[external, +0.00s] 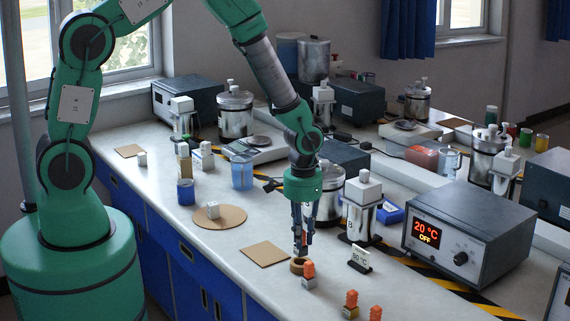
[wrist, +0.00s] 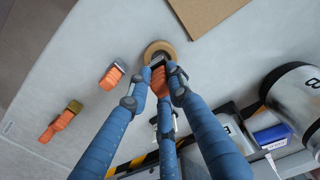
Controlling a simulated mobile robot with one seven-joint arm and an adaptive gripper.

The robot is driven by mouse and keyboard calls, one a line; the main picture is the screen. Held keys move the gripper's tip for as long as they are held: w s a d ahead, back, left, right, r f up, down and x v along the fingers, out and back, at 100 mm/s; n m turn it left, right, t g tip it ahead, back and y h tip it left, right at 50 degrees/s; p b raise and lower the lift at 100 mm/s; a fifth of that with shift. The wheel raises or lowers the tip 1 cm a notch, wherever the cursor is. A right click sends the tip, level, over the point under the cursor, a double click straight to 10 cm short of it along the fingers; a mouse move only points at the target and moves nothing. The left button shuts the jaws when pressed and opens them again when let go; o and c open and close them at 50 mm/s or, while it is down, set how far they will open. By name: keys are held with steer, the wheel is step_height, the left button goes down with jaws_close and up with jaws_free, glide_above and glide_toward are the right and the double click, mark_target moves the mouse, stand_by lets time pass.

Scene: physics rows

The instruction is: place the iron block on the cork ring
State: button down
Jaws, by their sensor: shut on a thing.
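The cork ring (external: 297,267) lies on the light bench top near its front edge. It also shows in the wrist view (wrist: 149,49), partly covered by the block. My gripper (external: 302,247) points down over the ring, its fingers closed around the orange handle (wrist: 158,81) of the dark iron block (wrist: 160,59). The block is right at the ring and overlaps it in the wrist view. I cannot tell whether it touches the cork. In the external view the fingers mostly hide the block and handle.
A silvery block with an orange handle (external: 308,270) stands close beside the ring. A brass-coloured one (external: 350,311) and another orange handle (external: 375,313) are farther right. A square cork mat (external: 264,254) lies left. A temperature card (external: 360,260) and metal vessel (external: 365,215) stand behind.

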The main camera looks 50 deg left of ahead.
steer(key=shift+f, duration=1)
steer(key=c, duration=1.6)
jaws_free()
steer(key=shift+f, duration=0.1)
step_height(320, 180, up, 12)
steer(key=shift+r+p, duration=0.1)
steer(key=shift+p, duration=0.3)
